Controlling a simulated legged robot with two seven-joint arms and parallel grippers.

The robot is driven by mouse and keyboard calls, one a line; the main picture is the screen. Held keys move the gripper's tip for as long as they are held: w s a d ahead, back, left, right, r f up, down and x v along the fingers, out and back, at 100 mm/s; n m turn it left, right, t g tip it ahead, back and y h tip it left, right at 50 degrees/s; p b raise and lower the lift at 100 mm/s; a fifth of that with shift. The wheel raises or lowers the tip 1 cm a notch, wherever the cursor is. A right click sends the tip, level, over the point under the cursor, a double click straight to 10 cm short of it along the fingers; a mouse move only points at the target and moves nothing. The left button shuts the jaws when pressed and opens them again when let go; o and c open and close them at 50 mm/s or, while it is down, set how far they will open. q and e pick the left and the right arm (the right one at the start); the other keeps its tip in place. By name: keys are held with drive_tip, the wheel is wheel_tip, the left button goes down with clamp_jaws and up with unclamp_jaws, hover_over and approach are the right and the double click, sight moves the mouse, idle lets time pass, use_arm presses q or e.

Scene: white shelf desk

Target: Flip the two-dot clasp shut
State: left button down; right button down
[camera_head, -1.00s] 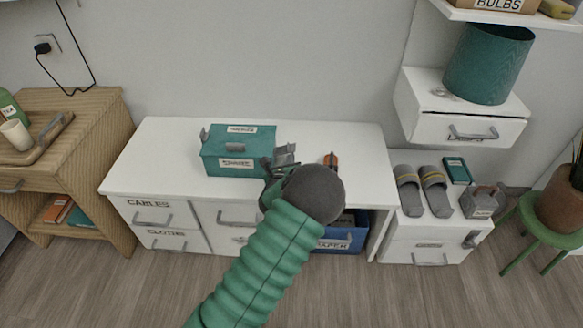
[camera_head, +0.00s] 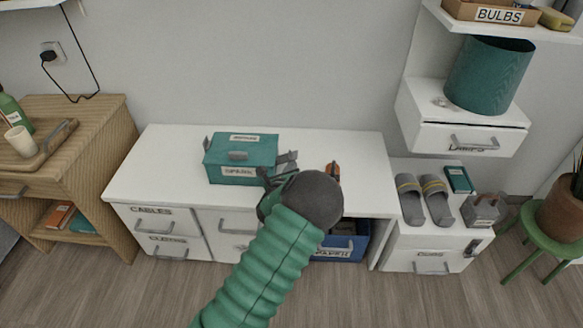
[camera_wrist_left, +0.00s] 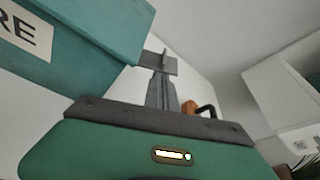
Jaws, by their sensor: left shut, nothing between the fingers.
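A teal box (camera_head: 239,178) with a grey lid handle (camera_head: 237,155) and a label reading roughly "SPARE" stands on the white desk. A grey clasp (camera_head: 207,145) shows at its left end. Another grey clasp (camera_head: 287,158) sticks out at its right end. The dots on the clasps are too small to make out. My left gripper (camera_head: 266,178) is shut and empty by the box's front right corner, close to the right clasp. In the left wrist view its fingers (camera_wrist_left: 160,88) point up beside the box (camera_wrist_left: 85,45), before a grey plate (camera_wrist_left: 156,62). My right gripper is out of view.
An orange-and-dark object (camera_head: 333,172) lies on the desk (camera_head: 350,150) right of my wrist. A blue bin (camera_head: 345,246) sits under the desk. Slippers (camera_head: 425,200) lie on the right cabinet. The desk left of the box is clear.

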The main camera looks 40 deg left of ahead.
sight(287, 160)
use_arm(q)
drive_tip(key=shift+s+a+r+n+t+h+p, duration=0.1)
drive_tip(key=shift+a+r+n+t+h+p, duration=0.15)
drive_tip(key=shift+r+n+p, duration=0.55)
drive_tip(key=n, duration=0.1)
drive_tip(key=n+t, duration=0.1)
drive_tip(key=shift+s+a+r+n+h+p, duration=0.2)
drive_tip(key=shift+r+n+h+p, duration=0.1)
drive_tip(key=shift+r+p, duration=0.1)
drive_tip(key=shift+r, duration=0.1)
drive_tip(key=shift+a+r, duration=0.1)
drive_tip(key=shift+a, duration=0.05)
drive_tip(key=shift+r+p, duration=0.1)
drive_tip(key=shift+p, duration=0.2)
